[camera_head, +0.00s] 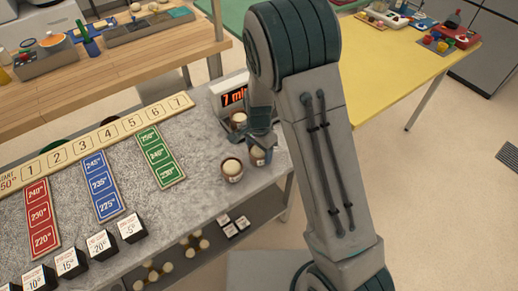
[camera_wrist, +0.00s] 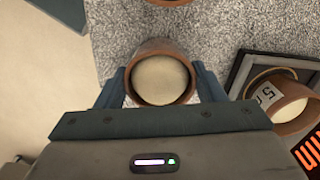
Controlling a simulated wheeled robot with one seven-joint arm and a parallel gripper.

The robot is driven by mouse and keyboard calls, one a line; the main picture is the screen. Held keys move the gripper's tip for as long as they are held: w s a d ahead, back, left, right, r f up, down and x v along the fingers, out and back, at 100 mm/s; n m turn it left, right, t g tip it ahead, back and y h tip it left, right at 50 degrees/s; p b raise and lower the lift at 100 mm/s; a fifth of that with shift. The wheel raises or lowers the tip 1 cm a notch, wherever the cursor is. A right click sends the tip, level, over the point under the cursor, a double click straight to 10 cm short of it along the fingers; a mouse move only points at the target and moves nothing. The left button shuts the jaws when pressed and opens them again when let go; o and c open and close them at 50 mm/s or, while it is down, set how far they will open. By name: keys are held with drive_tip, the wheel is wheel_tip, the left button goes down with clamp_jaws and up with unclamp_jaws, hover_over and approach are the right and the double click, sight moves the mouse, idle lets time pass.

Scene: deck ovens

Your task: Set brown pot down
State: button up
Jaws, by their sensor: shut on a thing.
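A brown pot with a pale filling (camera_wrist: 160,80) sits between the two blue-grey fingers of my gripper (camera_wrist: 162,88) in the wrist view. The same pot (camera_head: 258,156) shows in the head view near the right end of the grey speckled counter (camera_head: 200,200), partly hidden by my gripper (camera_head: 262,140). My gripper is shut on it. The pot looks upright and at or just above the counter; I cannot tell whether it touches. A second brown pot (camera_head: 232,170) stands close to its left. A third brown pot (camera_head: 238,119) is by the display, marked with a number in the wrist view (camera_wrist: 278,98).
A timer display with red digits (camera_head: 231,96) stands behind the pots. A numbered wooden strip (camera_head: 95,143) and red, blue and green temperature strips (camera_head: 161,158) lie on the counter. Black-and-white cubes (camera_head: 101,244) line its front edge. The counter's right edge is close to the held pot.

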sight(259, 150)
drive_tip(key=shift+f, duration=0.15)
drive_tip(key=shift+f, duration=0.15)
drive_tip(key=o, duration=1.1)
wheel_tip(259, 150, up, 12)
drive_tip(key=f, duration=0.1)
drive_tip(key=s+d+r+n+t, duration=0.1)
drive_tip(key=s+d+r+n, duration=0.2)
drive_tip(key=s, duration=0.3)
drive_tip(key=s+d+r+n+t, duration=0.1)
drive_tip(key=s+d+r+n, duration=0.2)
drive_tip(key=s+d+r, duration=0.2)
drive_tip(key=s+d+r+n+t, duration=0.1)
drive_tip(key=s+d+r+n, duration=0.2)
drive_tip(key=s+d, duration=0.3)
drive_tip(key=shift+s+r+n+b, duration=0.35)
drive_tip(key=shift+s+r, duration=0.55)
drive_tip(key=shift+s, duration=0.3)
